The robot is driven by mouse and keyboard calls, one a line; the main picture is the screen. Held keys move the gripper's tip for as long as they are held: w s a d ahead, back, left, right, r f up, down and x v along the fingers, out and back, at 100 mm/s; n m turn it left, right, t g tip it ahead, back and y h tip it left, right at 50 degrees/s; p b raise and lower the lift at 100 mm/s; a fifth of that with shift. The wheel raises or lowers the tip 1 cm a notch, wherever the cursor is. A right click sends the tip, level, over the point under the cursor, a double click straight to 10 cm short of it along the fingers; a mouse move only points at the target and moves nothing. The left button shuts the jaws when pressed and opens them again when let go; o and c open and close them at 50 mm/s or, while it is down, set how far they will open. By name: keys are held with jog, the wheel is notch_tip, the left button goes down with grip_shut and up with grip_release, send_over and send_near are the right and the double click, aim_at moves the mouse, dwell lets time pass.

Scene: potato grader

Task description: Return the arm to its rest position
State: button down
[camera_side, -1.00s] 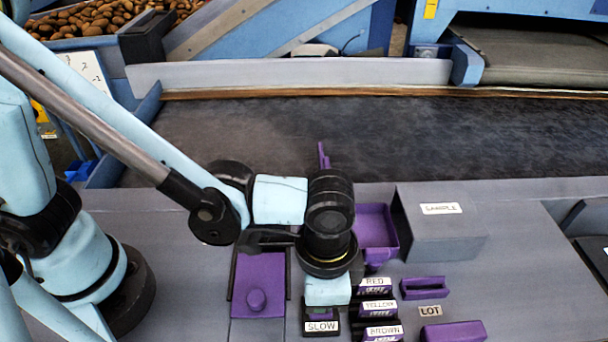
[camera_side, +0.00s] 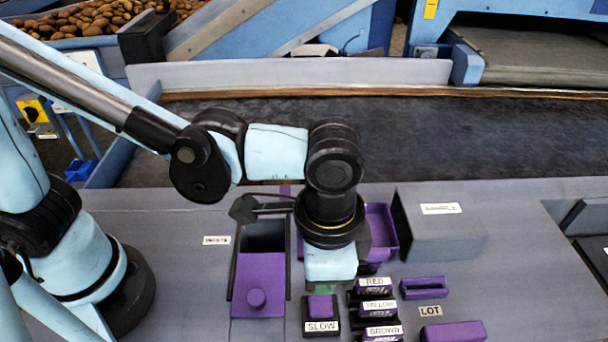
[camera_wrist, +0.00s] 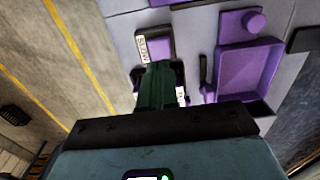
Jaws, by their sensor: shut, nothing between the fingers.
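My gripper (camera_side: 322,288) hangs fingers down in the side view, just behind and above the purple button on the SLOW box (camera_side: 321,312). Its green fingers are mostly hidden there by the wrist housing. In the wrist view the fingers of my gripper (camera_wrist: 158,85) are together with nothing between them. The SLOW box (camera_wrist: 155,45) shows beyond the fingertips, and the gripper appears clear of it. My arm is bent, with the wrist above the grey panel.
RED, YELLOW and BROWN blocks (camera_side: 377,308) stand close on the right. A purple tray (camera_side: 381,225) and grey SAMPLE box (camera_side: 440,225) are behind; the dark belt (camera_side: 480,140) lies beyond.

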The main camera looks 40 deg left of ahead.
jog(key=shift+r, duration=0.7)
jog(key=shift+w+a, duration=0.15)
jog(key=shift+a, duration=0.1)
jog(key=w+a+r+n+t, duration=0.1)
jog(key=w+a+n+t, duration=0.1)
jog(key=a, duration=0.6)
jog(key=w+a+r+n+t, duration=0.1)
jog(key=a+n, duration=0.3)
jog(key=a, duration=0.5)
jog(key=w+a+r+n+t, duration=0.2)
jog(key=w+a+n+t, duration=0.1)
jog(key=a, duration=0.6)
jog(key=shift+w+t, duration=0.15)
jog(key=shift+t, duration=0.45)
